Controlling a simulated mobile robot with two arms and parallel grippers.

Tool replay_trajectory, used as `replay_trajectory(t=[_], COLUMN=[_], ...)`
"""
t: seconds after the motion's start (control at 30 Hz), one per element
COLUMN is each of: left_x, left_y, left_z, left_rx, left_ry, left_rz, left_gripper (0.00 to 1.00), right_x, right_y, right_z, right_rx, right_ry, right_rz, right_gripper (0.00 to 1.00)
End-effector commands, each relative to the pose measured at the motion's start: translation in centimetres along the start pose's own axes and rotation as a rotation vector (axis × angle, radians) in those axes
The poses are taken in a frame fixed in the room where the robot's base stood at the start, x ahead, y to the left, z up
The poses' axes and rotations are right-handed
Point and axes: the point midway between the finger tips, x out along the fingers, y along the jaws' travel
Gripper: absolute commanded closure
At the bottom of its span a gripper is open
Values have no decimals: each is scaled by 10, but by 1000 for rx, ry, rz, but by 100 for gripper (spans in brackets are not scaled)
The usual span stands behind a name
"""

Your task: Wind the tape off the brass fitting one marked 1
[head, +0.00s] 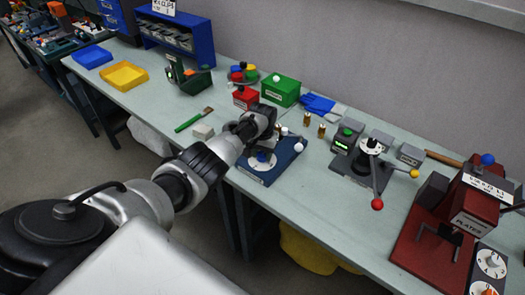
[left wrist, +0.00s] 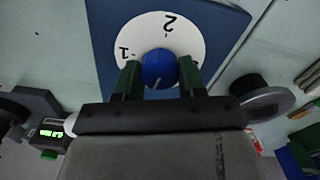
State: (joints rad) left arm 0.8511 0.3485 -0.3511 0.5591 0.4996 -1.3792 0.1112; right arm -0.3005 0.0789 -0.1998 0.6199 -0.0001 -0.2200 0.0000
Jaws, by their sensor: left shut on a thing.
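My left gripper (head: 266,146) reaches over a blue-based device (head: 287,163) on the bench. In the left wrist view the gripper (left wrist: 160,76) is shut on a round blue knob (left wrist: 158,66), with one dark green finger on each side. The knob sits in the middle of a white dial (left wrist: 187,34) marked 1 and 2. A pale line shows on the knob's near side. Two small brass fittings (head: 307,118) (head: 322,131) stand upright behind the device, apart from the gripper. Their markings and any tape are too small to make out. My right gripper is not in view.
Right of the device stand a grey unit with a green display (head: 343,140) and a red-knobbed lever (head: 377,204). A red press (head: 472,210) is farther right. Green (head: 280,91) and red (head: 245,97) boxes stand behind. A green-handled brush (head: 190,121) lies left.

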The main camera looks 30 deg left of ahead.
Motion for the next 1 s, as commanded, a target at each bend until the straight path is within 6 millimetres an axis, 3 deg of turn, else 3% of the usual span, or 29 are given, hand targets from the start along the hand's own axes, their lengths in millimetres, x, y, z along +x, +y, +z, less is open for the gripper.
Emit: replay_trajectory(t=[0.33,0.9,0.93,1.0], left_x=[-2,-2,-2,-2], left_y=[0,0,0,0], left_z=[-2,-2,-2,-2], left_rx=[-148,-179,-178,-178], left_ry=[5,6,6,5], left_rz=[1,1,1,1], left_gripper=[84,84,57,46], right_x=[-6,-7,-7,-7], right_y=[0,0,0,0], right_z=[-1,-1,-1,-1], right_rx=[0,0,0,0], right_ry=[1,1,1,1], right_rz=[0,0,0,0], right_gripper=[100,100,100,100])
